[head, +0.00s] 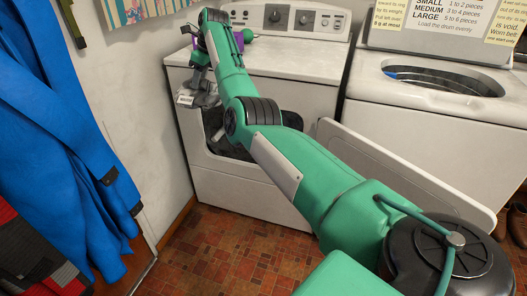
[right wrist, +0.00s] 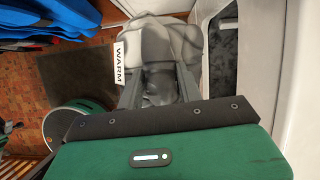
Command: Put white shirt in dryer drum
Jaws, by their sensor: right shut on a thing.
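The white shirt (right wrist: 165,45) looks like a bunched grey-white cloth with a "WARM" tag (right wrist: 120,62). My right gripper (right wrist: 158,85) is shut on it. In the head view the shirt (head: 206,97) hangs below the gripper at the front of the dryer (head: 290,72), by the upper left of the opening. The dryer drum opening (head: 222,143) is dark and partly hidden by my right arm. In the right wrist view the opening (right wrist: 225,65) lies to the right of the shirt, which appears outside it. My left gripper is not in view.
The dryer door (head: 405,172) stands open on the right side of the opening, partly behind my arm. A washer (head: 430,125) with an open top stands at right. Blue clothing (head: 60,130) hangs at left. Tiled floor (head: 235,245) in front is clear.

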